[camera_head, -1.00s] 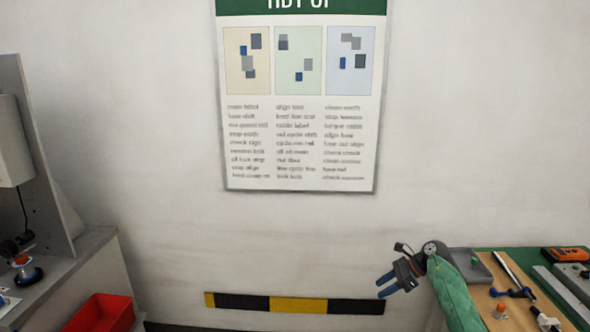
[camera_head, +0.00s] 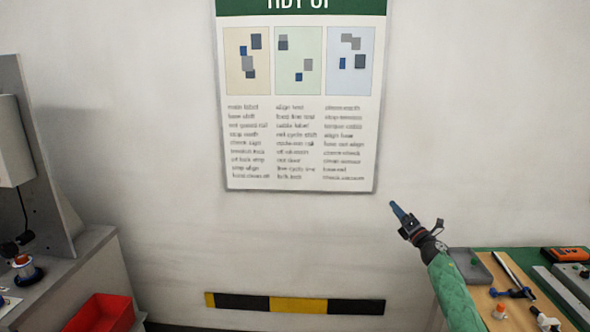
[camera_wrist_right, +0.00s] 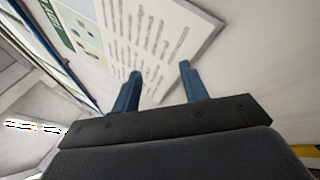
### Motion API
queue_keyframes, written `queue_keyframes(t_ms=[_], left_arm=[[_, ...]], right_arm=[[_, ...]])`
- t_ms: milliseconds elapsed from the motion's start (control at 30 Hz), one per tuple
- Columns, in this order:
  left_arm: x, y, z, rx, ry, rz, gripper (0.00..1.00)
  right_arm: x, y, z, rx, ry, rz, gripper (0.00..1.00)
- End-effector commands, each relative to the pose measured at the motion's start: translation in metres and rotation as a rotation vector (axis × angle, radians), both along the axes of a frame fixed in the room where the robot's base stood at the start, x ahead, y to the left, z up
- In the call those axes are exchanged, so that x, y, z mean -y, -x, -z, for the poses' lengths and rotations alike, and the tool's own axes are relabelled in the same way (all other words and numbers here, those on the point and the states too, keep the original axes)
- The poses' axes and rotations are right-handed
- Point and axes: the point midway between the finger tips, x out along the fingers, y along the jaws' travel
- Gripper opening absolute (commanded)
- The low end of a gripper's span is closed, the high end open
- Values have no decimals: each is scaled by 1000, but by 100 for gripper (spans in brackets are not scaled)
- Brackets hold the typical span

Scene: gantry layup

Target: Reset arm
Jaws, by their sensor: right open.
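My right gripper (camera_head: 397,210) is raised in front of the white wall, below and right of the poster, with its blue fingers pointing up and to the left. My right arm has a green sleeve and comes up from the bottom right. In the right wrist view the two blue fingers of the right gripper (camera_wrist_right: 158,82) stand apart with nothing between them. My left gripper is in neither view.
A poster (camera_head: 299,145) hangs on the wall. A workbench (camera_head: 483,300) with tools and an orange meter (camera_head: 566,254) stands at right. A grey bench (camera_head: 75,272) and a red bin (camera_head: 100,313) are at left. A striped strip (camera_head: 299,305) runs low along the wall.

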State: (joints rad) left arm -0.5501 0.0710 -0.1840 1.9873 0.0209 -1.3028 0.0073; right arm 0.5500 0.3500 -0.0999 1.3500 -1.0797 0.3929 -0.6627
Motion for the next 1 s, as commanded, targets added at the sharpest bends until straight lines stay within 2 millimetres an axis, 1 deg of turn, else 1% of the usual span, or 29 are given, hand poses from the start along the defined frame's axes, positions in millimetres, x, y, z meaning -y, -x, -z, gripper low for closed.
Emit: queue_keyframes(t_ms=[33, 133, 267, 300, 367, 400, 467, 500, 567, 600, 700, 800, 900, 1000], left_arm=[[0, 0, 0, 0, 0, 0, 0], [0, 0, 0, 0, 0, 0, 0], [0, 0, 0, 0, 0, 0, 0], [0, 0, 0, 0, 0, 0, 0], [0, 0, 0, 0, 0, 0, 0], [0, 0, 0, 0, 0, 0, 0], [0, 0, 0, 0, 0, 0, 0], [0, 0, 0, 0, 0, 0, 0], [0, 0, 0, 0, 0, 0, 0], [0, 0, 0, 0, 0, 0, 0], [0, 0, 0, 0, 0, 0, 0], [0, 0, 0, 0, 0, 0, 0], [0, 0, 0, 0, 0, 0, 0], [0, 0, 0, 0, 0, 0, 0]], right_arm=[[14, -5, -3, -22, -95, 47, 44], [44, -13, -3, -78, -303, 146, 44], [83, -19, 9, -162, -577, 270, 44], [94, -20, 15, -189, -660, 309, 44], [109, -20, 26, -233, -783, 366, 44], [118, -20, 35, -264, -865, 405, 44], [130, -18, 50, -312, -985, 463, 44], [137, -16, 60, -346, -1064, 503, 44], [146, -12, 78, -398, -1179, 564, 44], [151, -9, 90, -434, -1255, 607, 44], [157, 2, 120, -527, -1431, 712, 44], [157, 14, 145, -609, -1567, 806, 44], [154, 25, 165, -675, -1664, 883, 44], [150, 35, 179, -732, -1739, 950, 44]])
